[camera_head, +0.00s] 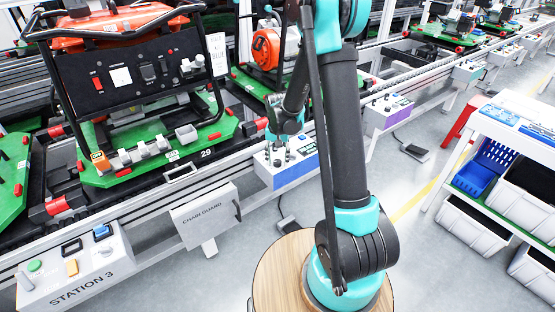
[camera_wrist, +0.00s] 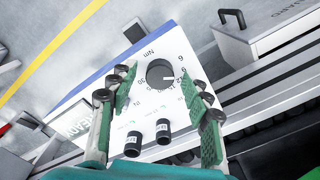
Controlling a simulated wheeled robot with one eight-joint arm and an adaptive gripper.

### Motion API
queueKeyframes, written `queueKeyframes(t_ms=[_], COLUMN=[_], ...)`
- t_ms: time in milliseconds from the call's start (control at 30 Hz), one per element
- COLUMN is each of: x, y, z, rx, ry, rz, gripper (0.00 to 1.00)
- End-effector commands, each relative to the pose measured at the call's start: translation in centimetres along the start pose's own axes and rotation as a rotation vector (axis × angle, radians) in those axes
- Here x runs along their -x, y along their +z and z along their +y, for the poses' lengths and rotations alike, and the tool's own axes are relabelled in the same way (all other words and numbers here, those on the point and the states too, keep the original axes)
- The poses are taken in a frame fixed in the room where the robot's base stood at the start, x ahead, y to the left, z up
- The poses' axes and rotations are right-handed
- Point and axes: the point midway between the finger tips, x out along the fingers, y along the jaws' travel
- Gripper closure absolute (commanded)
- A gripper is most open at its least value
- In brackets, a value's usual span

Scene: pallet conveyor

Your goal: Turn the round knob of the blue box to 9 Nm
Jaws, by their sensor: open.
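The blue box (camera_head: 292,177) stands at the conveyor's front edge in the head view, partly behind my arm. In the wrist view, its white top panel (camera_wrist: 150,104) carries a dark round knob (camera_wrist: 157,73) with printed numbers and "Nm" around it. A small light mark shows on the knob's right side; I cannot read the setting surely. My gripper (camera_wrist: 157,80) is open, its green-padded fingers on either side of the knob in the picture. A gap shows on both sides. It also shows small above the box in the head view (camera_head: 279,143).
Two small black knobs (camera_wrist: 149,137) stand on the same panel, close to my fingers. A white chain guard box (camera_head: 206,214) and the Station 3 panel (camera_head: 77,269) lie to the left. A generator on a green pallet (camera_head: 218,130) is behind. A white shelf rack (camera_head: 520,128) stands right.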

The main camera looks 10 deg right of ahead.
Motion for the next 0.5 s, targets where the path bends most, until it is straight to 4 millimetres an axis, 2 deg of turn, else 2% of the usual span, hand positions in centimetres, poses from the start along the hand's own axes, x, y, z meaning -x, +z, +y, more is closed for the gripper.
queueKeyframes(t_ms=[167, 500], x=[1.3, 7.6], y=[0.0, 0.0], z=[0.0, 0.0], rx=[0.000, 0.000], ry=[0.000, 0.000], rz=[0.000, 0.000], gripper=[0.51, 0.51])
